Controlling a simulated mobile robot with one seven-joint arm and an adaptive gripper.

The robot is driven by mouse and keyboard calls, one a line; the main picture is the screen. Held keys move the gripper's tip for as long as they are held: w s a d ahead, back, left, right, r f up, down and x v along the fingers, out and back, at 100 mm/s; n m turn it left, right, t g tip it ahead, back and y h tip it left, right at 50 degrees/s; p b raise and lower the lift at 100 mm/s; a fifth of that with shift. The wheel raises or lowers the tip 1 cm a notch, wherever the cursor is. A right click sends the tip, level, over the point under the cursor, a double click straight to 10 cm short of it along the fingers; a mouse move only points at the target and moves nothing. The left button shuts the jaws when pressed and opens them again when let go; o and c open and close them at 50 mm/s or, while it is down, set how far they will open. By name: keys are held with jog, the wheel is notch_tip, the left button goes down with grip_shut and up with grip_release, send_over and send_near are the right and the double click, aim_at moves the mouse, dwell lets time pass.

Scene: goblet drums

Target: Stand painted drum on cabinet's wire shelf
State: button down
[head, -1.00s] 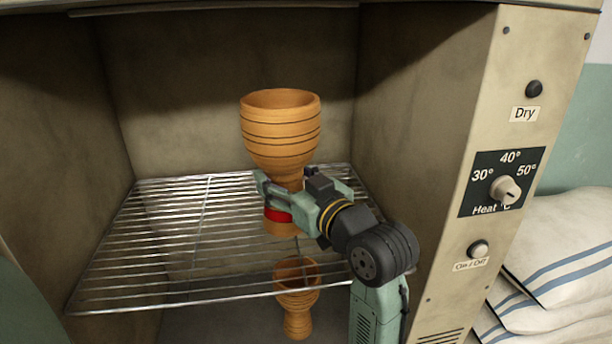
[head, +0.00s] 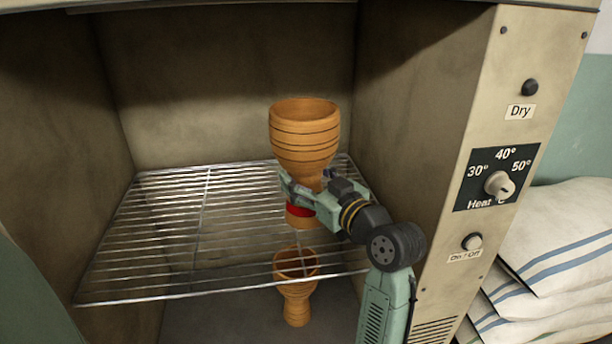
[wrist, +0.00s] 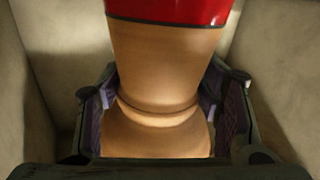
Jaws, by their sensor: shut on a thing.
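The painted drum (head: 304,135) is an orange-brown goblet with dark rings on its bowl and a red band on its stem. My gripper (head: 312,188) is shut around its narrow waist. The drum is upright, bowl up, inside the cabinet (head: 240,120), over the right part of the wire shelf (head: 170,225). I cannot tell whether its foot touches the wires. In the wrist view the drum's stem (wrist: 165,75) with its red band fills the middle, between both fingers.
A second goblet drum (head: 296,285) stands below the shelf, seen partly through the wires. The cabinet's right wall (head: 415,110) is close to my arm. The shelf's left side is bare. A control panel (head: 497,178) and folded sacks (head: 570,240) are outside at right.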

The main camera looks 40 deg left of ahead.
jog(key=shift+f, duration=0.15)
jog(key=shift+c, duration=2.3)
grip_release()
jog(key=shift+r, duration=0.25)
jog(key=b+v, duration=0.2)
jog(key=v, duration=1)
jog(key=shift+b, duration=0.4)
